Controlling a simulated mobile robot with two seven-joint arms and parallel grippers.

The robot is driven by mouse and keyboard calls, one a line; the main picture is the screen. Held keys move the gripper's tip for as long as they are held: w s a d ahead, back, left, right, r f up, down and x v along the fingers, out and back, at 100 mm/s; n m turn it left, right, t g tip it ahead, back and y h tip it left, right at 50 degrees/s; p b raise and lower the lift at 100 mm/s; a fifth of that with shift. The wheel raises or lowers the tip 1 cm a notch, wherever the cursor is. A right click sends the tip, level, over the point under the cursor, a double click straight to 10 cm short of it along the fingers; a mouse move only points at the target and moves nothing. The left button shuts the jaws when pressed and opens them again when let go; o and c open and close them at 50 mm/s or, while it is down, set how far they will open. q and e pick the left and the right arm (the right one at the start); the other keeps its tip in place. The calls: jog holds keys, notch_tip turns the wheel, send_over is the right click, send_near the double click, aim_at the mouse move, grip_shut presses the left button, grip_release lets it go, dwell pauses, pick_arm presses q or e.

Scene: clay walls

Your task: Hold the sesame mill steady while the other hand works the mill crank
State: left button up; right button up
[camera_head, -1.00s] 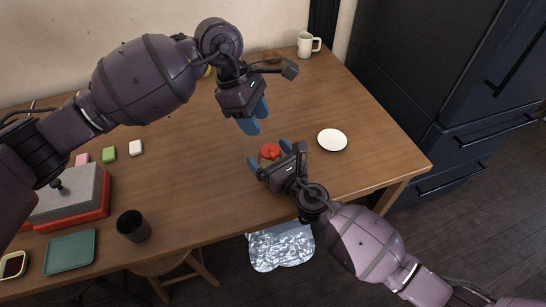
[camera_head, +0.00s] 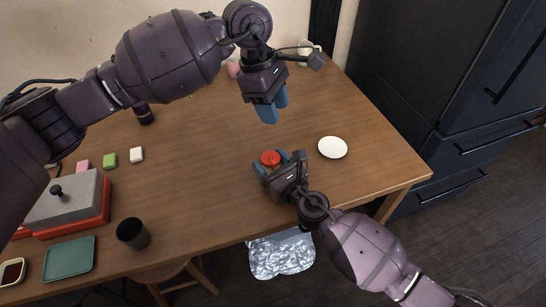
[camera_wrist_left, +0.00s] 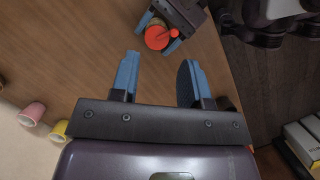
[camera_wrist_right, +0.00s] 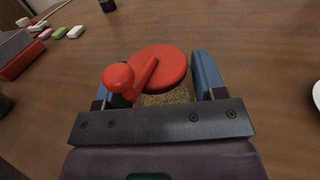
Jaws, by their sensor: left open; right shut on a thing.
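The sesame mill has a red lid with a red crank arm and a round knob, over a body filled with tan seeds. It stands on the table in the head view (camera_head: 270,158), and its lid fills the middle of the right wrist view (camera_wrist_right: 168,66). My right gripper (camera_head: 272,167) is shut on the mill's body, one blue finger on each side. My left gripper (camera_head: 272,107) is open and empty, above the table and beyond the mill. In the left wrist view the mill (camera_wrist_left: 157,38) is ahead of the open fingers, apart from them.
A white plate (camera_head: 332,147) lies right of the mill. A black cup (camera_head: 132,233), a green tray (camera_head: 68,258) and a grey-and-red box (camera_head: 75,205) stand at the left. Small blocks (camera_head: 110,160) lie behind the box. The table around the mill is clear.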

aim_at(274, 161)
pick_arm(q)
jog(key=s+f+m+g, duration=0.1)
jog(key=f+m, duration=0.2)
jog(key=f, duration=0.1)
jog(key=s+f+m+g+y, duration=0.1)
jog(key=f+m, duration=0.3)
jog(key=f+m+g+y, duration=0.1)
jog(key=f+m, duration=0.2)
jog(key=f, duration=0.1)
jog(key=shift+s+f+m, duration=0.3)
jog(key=shift+s+f, duration=0.1)
dwell(0.4)
grip_shut()
dwell(0.4)
